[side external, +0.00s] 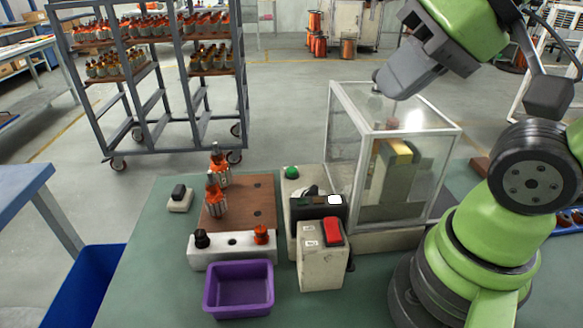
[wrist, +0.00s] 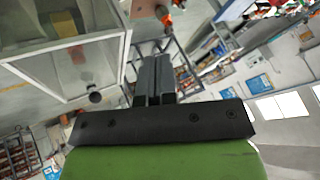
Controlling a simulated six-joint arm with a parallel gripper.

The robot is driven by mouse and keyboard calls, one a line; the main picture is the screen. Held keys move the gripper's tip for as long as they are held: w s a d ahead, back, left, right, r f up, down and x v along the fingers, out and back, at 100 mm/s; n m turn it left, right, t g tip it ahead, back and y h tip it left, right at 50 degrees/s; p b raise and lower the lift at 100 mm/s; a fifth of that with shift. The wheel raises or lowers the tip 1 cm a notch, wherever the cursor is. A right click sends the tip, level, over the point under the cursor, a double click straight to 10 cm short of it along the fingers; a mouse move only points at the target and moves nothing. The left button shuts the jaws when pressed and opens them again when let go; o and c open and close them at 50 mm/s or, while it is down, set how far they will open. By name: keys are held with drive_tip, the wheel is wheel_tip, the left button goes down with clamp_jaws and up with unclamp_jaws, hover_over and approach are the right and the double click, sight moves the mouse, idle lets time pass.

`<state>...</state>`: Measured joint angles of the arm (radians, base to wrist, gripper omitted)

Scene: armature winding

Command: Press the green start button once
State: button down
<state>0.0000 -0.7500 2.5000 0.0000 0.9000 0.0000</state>
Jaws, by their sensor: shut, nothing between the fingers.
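The green start button (side external: 291,172) is a small round dome on a pale panel, left of the glass-walled enclosure, in the side external view. Nothing touches it there. My gripper (wrist: 152,62) shows in the wrist view with its two dark fingers together and nothing between them. In the side external view my arm reaches up along the right side and over the enclosure, well away from the button. I cannot make out the fingertips there. I cannot pick out the button in the wrist view.
The clear enclosure (side external: 345,140) stands between my arm and the button. A box with a red switch (side external: 333,231) stands in front of the button. A purple bin (side external: 238,289), a white fixture (side external: 232,250) and a brown board with armatures (side external: 262,202) lie to the left.

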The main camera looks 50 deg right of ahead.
drive_tip(key=shift+w, duration=0.1)
idle(0.4)
drive_tip(key=m+h, duration=0.8)
drive_tip(key=m, duration=0.5)
hover_over(295, 169)
wheel_tip(295, 169, down, 13)
drive_tip(key=shift+f, duration=0.1)
drive_tip(key=shift+f, duration=4.3)
